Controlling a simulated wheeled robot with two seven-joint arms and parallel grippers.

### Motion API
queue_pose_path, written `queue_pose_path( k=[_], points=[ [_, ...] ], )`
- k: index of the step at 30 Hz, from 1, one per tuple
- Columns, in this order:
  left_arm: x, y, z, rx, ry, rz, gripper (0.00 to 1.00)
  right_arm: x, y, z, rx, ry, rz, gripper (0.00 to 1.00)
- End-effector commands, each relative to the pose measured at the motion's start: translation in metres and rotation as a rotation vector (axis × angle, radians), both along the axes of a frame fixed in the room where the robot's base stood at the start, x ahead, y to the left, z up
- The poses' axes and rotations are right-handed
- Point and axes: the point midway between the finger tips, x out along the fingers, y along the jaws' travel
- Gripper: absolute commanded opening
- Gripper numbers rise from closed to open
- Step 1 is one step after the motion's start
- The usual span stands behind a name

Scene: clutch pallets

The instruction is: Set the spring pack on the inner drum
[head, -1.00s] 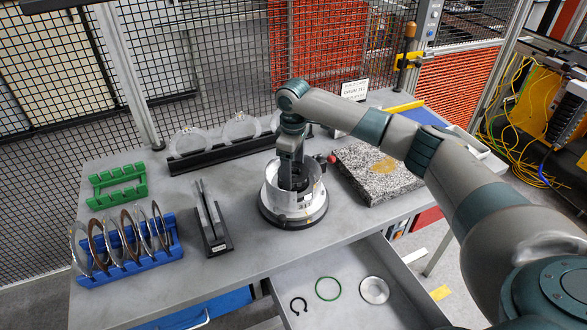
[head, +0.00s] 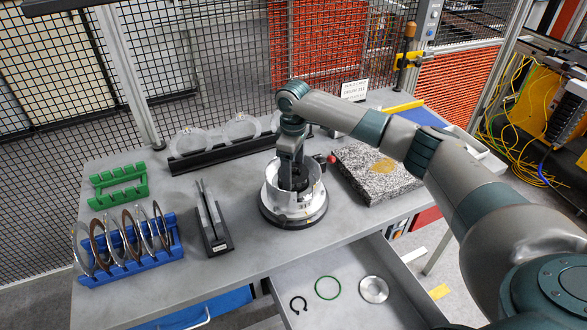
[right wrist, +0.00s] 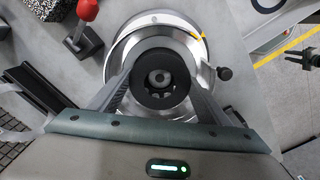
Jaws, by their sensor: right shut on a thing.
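The silver drum (head: 293,212) stands upright on a dark round base on the grey bench, and it shows from above in the right wrist view (right wrist: 140,28). My right gripper (head: 293,180) points straight down into its open top. In the right wrist view its fingers (right wrist: 160,88) are shut on a black ring-shaped part, which looks like the spring pack (right wrist: 159,62). The pack is roughly centred inside the drum's wall. The inner drum beneath it is mostly hidden, so I cannot tell whether the pack touches it. My left gripper is not in view.
A blue rack (head: 133,270) with several rings and an upright dark holder (head: 217,243) stand left of the drum. A green rack (head: 120,198) and a black rack with clear discs (head: 225,155) are behind. A granite block (head: 370,185) is at right. An open drawer (head: 335,265) is in front.

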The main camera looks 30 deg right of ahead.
Motion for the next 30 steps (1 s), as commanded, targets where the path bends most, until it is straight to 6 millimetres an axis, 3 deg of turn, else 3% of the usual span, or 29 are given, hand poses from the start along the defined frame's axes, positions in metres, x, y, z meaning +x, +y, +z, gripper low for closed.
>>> queue_pose_path(
  k=[30],
  points=[
    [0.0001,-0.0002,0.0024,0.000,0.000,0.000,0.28,0.0003,-0.0002,-0.0057,0.000,0.000,-0.001,0.45]
  ],
)
